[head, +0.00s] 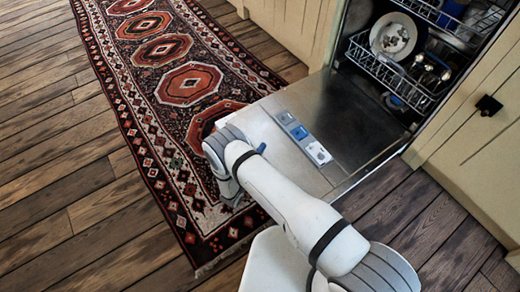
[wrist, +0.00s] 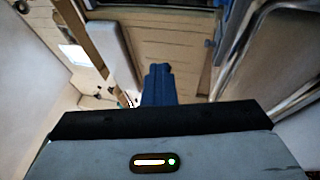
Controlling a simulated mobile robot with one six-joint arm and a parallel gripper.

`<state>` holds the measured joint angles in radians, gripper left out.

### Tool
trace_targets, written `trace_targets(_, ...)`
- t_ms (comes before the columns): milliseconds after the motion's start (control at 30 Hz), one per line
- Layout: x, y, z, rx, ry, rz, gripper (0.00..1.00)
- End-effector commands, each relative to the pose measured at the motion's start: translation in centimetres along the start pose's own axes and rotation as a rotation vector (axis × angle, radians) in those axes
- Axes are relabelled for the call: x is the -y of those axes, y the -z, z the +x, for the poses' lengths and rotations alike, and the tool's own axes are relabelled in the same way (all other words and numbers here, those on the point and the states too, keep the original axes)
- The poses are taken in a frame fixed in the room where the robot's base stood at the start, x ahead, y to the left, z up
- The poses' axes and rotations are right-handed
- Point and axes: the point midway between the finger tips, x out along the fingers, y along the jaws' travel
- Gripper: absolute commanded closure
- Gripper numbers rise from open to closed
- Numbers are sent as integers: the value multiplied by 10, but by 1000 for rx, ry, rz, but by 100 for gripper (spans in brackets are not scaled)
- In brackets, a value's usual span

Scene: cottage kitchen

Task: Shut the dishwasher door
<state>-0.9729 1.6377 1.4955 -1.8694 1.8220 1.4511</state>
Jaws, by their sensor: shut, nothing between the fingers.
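The dishwasher door (head: 355,118) hangs open in the head view, lowered out from the dishwasher (head: 345,62) with its metal inner face up. A detergent dispenser (head: 298,132) is set in that face. My arm reaches along the door's near side, and its wrist end is at the door's outer left edge. In the wrist view my gripper (wrist: 158,72) shows as dark blue fingers, shut and empty. I cannot tell whether it touches the door.
Inside the dishwasher, a lower rack (head: 385,75) holds a plate (head: 393,36) and other dishes. A cream cabinet (head: 475,135) with a dark knob stands to the right. A patterned red rug (head: 165,85) lies left of the door on the wooden floor (head: 60,160), which is otherwise clear.

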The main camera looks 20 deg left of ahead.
Motion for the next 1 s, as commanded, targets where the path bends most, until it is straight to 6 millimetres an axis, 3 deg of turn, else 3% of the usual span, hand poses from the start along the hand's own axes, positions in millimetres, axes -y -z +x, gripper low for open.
trace_targets(233, 0, 0, 0, -1, 0, 0, 100)
trace_targets(633, 0, 0, -1, -1, 0, 0, 67)
trace_targets(867, 0, 1, -1, -2, 0, 0, 66)
trace_targets(1000, -2, 2, -12, -6, -1, 1, 66)
